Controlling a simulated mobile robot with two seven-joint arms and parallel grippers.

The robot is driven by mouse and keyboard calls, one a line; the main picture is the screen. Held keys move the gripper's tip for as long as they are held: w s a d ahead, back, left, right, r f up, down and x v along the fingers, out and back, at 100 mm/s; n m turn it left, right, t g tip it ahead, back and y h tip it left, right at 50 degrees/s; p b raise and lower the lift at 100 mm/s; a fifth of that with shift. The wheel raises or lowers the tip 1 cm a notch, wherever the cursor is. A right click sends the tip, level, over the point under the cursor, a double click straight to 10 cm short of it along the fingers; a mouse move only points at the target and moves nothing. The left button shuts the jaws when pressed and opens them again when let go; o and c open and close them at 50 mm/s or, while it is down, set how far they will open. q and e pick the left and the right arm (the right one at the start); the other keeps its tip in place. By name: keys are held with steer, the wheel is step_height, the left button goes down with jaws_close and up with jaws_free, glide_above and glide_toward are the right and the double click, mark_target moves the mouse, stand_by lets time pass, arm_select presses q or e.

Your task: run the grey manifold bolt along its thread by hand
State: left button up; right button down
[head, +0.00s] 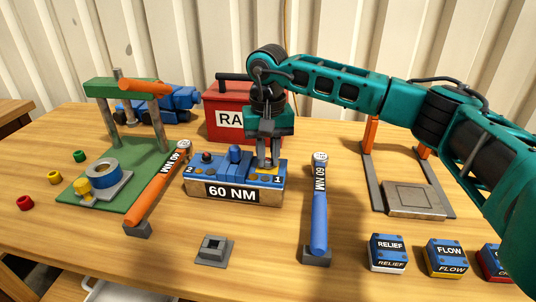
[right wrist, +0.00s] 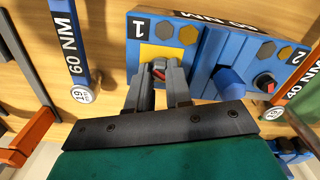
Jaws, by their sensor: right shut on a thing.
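The blue manifold block (head: 235,191), labelled 60 NM, stands mid-table with its ends marked 1 and 2. My right gripper (head: 267,160) points down at end 1, over a yellow patch (right wrist: 152,52). In the right wrist view its fingers (right wrist: 160,74) are shut on the grey manifold bolt (right wrist: 159,66), of which a small grey and red part shows between them. In the head view the fingers hide the bolt. How deep it sits in its thread cannot be told. A second, dark and red bolt (head: 207,157) stands at end 2. My left gripper is not in view.
A blue 60 NM wrench (head: 319,215) stands right of the block, an orange one (head: 158,187) left. A blue knob (head: 235,153) rises mid-block. A red box (head: 225,103) is behind. A grey socket piece (head: 213,250) and labelled blocks (head: 388,252) are in front.

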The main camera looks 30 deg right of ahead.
mark_target(268, 161)
steer(key=shift+n, duration=1)
steer(key=c, duration=1)
jaws_free()
steer(key=shift+c, duration=0.2)
step_height(268, 161, up, 13)
steer(key=shift+p, duration=0.3)
